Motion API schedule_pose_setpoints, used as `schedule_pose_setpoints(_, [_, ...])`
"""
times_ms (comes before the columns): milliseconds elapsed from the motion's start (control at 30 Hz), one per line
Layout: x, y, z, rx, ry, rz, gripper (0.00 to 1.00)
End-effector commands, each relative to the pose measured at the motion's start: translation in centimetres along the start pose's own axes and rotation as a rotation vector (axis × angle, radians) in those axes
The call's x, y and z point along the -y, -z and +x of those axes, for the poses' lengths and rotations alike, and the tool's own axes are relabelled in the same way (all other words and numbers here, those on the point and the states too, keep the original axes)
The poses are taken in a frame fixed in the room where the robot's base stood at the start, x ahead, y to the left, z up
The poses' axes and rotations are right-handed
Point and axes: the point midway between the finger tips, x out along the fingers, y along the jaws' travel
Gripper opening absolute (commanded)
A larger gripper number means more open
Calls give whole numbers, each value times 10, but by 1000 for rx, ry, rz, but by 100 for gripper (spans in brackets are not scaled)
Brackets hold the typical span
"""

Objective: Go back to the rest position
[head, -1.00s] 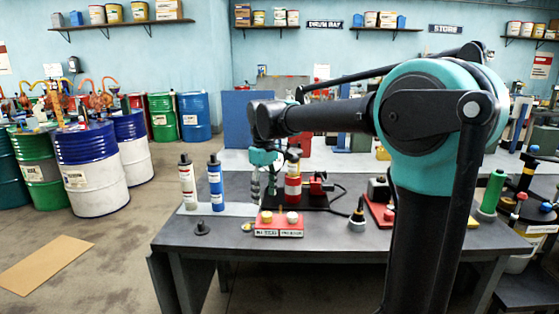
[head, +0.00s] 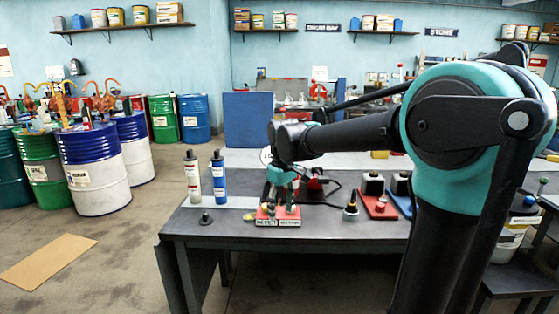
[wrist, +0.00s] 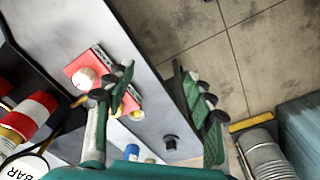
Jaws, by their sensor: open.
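My gripper (head: 281,203) is open and empty. In the head view it hangs over the table, in front of or above a red button box (head: 279,221). In the wrist view its two green fingers stand wide apart, with the gap (wrist: 153,74) over the table's edge. The left finger covers part of the red box (wrist: 92,74), whose white button shows beside it. I cannot tell from the views whether the finger touches the box.
A grey bottle (head: 192,180) and a blue bottle (head: 218,182) stand upright left of my gripper, near a small black knob (head: 206,217). A red-and-white cylinder (wrist: 33,113) is close in the wrist view. Floor left of the table (head: 330,230) is largely clear; drums (head: 95,175) stand beyond.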

Motion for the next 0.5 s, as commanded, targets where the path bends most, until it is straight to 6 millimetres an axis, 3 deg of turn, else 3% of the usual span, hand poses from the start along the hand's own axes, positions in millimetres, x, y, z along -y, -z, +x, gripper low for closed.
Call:
schedule_pose_setpoints(267, [-23, -77, 50, -77, -40, 229, 55])
schedule_pose_setpoints(367, [-27, -120, 78, -121, -63, 354, 55])
schedule_pose_setpoints(500, [-23, -192, 122, -195, -101, 558, 55])
